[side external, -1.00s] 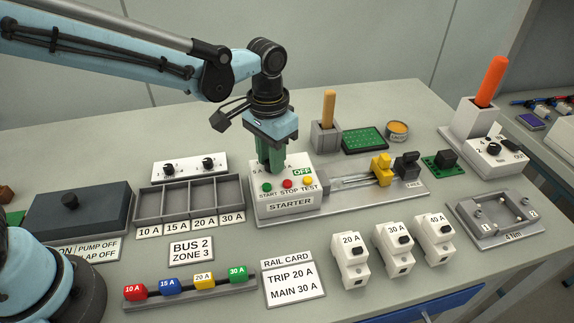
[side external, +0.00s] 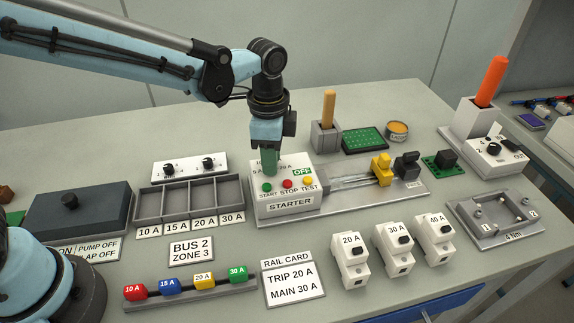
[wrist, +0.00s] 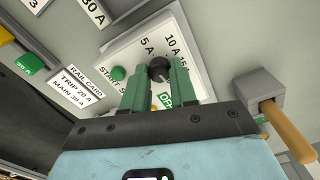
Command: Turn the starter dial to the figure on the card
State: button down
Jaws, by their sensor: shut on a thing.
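The starter box (side external: 283,200) is a light grey housing with START, STOP and TEST buttons and a green OFF label. My gripper (side external: 269,168) points down at its top, its green fingers shut on the black starter dial (wrist: 158,68). In the side view the fingers hide the dial. The wrist view shows the knob between the fingers (wrist: 158,80), with 5 A, 10 A and a partly cut 15 printed around it. Where the pointer stands cannot be told. The rail card (side external: 293,283) reads TRIP 20 A, MAIN 30 A.
A grey bin with compartments (side external: 190,204) stands left of the starter. A yellow-handled slider (side external: 381,168) is to its right, and an upright wooden-handled tool (side external: 328,107) stands behind. White breakers (side external: 350,262) and coloured fuses (side external: 203,280) are in front.

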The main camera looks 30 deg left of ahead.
jog(key=shift+m, duration=0.5)
jog(key=c, duration=0.9)
grip_release()
notch_tip(320, 180, up, 12)
jog(key=shift+r, duration=0.1)
